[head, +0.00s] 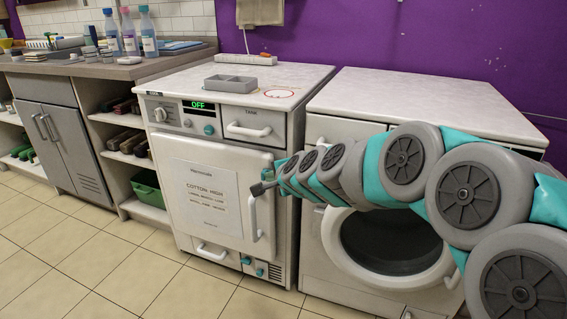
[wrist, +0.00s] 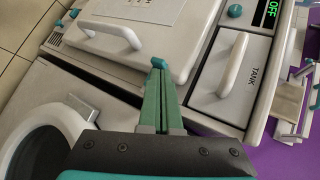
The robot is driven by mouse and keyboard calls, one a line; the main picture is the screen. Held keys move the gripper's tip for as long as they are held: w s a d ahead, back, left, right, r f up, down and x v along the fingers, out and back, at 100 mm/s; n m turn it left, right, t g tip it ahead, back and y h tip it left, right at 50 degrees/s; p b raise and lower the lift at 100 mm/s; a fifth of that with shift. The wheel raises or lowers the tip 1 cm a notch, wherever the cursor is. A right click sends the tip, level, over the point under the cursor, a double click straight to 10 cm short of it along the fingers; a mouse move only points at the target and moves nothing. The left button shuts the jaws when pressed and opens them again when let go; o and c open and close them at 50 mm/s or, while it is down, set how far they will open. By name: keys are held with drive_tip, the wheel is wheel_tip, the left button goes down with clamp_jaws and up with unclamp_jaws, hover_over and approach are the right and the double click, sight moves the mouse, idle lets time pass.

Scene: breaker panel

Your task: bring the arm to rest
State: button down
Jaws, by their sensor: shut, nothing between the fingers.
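My arm reaches in from the right edge of the head view, extended across the front of the second machine. My gripper (head: 258,188) is at its end, in front of the right side of the white machine's door. In the wrist view my gripper (wrist: 158,65) shows its two green fingers together, with nothing between them. The door handle (head: 253,218) hangs just below the gripper in the head view. I cannot tell exactly how far the fingertips are from the door.
The white machine (head: 210,190) has a sign, an OFF display (head: 199,105) and a TANK drawer (head: 250,127). A front-loading washer (head: 330,240) stands right of it. A counter with bottles and shelves is at the left. The tiled floor (head: 110,270) in front is clear.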

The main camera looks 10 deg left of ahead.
drive_tip(key=s+d+f+n+g+h, duration=0.2)
drive_tip(key=s+d+n+g, duration=0.1)
drive_tip(key=s+d, duration=0.8)
drive_tip(key=s+d+f+n+g+h, duration=0.3)
drive_tip(key=s+d, duration=0.9)
drive_tip(key=s, duration=0.5)
drive_tip(key=s+d+f+n+g+h, duration=0.2)
drive_tip(key=s+d+f+n+g, duration=0.1)
drive_tip(key=s+d, duration=0.8)
drive_tip(key=s+n+g, duration=0.1)
drive_tip(key=s+g, duration=0.1)
drive_tip(key=s, duration=0.2)
drive_tip(key=shift+d, duration=0.3)
